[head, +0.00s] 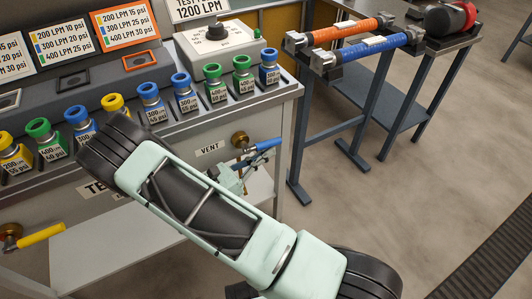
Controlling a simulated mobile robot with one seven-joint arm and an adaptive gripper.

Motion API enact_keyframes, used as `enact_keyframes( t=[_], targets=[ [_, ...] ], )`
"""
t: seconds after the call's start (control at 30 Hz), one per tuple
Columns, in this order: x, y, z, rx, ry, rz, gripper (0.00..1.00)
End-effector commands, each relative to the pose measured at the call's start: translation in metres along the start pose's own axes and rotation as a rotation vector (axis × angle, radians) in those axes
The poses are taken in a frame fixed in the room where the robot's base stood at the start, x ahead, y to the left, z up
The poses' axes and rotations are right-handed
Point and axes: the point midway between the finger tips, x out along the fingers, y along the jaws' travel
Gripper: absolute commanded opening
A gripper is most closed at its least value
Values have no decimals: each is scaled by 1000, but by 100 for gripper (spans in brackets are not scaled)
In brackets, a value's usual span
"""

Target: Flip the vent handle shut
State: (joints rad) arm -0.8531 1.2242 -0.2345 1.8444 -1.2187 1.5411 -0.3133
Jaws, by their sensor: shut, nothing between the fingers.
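The vent handle (264,146) is a blue lever on a brass valve (240,139) at the front of the test bench, to the right of the VENT label (209,149). It sticks out to the right, close to level in the picture. My gripper (247,161) is shut and empty, just below and in front of the handle. Its tips are close to the lever's left part; I cannot tell whether they touch it. My own arm hides part of the gripper and much of the bench front.
A yellow-handled valve (38,236) is at lower left. Several coloured fittings (187,95) line the bench top below a white dial box (216,44). A rack with orange (335,31) and blue (366,48) cylinders stands at back right.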

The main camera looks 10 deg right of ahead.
Motion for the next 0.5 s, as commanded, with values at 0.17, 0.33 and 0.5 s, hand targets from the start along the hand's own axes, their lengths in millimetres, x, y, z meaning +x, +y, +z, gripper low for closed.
enact_keyframes(
  t=[0.17, 0.33, 0.5],
  targets=[
    [-2, 0, -11, -1, 0, -1, 0],
    [-5, -2, -41, -4, 0, -5, 0],
    [-37, -1, -56, -2, 1, -3, 0]
  ],
)
